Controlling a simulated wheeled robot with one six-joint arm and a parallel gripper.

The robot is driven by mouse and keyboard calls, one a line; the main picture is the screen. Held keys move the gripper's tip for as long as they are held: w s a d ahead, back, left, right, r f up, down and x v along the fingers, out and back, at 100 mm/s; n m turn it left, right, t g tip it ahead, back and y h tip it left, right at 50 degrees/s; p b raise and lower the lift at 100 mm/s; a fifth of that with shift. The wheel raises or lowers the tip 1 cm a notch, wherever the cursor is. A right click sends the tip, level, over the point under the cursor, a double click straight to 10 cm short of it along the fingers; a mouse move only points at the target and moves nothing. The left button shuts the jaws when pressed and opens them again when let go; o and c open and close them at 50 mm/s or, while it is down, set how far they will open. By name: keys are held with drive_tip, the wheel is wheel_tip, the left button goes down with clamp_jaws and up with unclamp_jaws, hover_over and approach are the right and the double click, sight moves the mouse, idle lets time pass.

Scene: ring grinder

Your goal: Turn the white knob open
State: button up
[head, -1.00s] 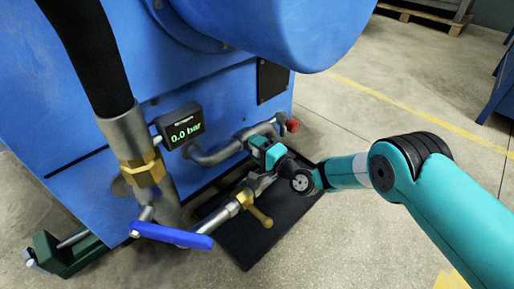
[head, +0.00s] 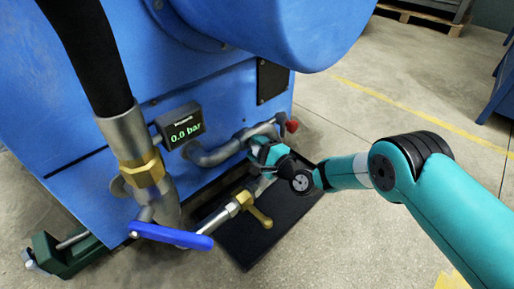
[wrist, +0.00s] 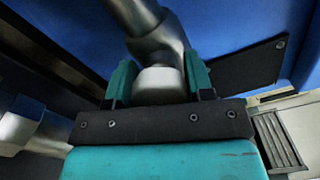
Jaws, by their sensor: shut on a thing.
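The white knob (wrist: 160,85) sits on the end of a grey metal pipe fitting in the wrist view. My gripper (wrist: 161,72) has one teal finger on each side of it and is shut on it. In the head view my gripper (head: 266,150) is at the pipework low on the blue machine. There the gripper and wrist hide the knob, so how far it is turned cannot be told.
A blue lever (head: 170,236) and a yellow-brass handle (head: 259,215) are on the pipes to the left and below. A red knob (head: 292,126) is just behind my gripper. A display (head: 181,127) reads 0.0 bar. A black tray (head: 243,244) lies underneath.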

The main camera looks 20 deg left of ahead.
drive_tip(key=shift+s+f, duration=0.15)
drive_tip(key=o, duration=0.9)
drive_tip(key=shift+o, duration=0.2)
drive_tip(key=p+v, duration=1.7)
drive_tip(key=p, duration=0.1)
drive_tip(key=shift+d, duration=0.2)
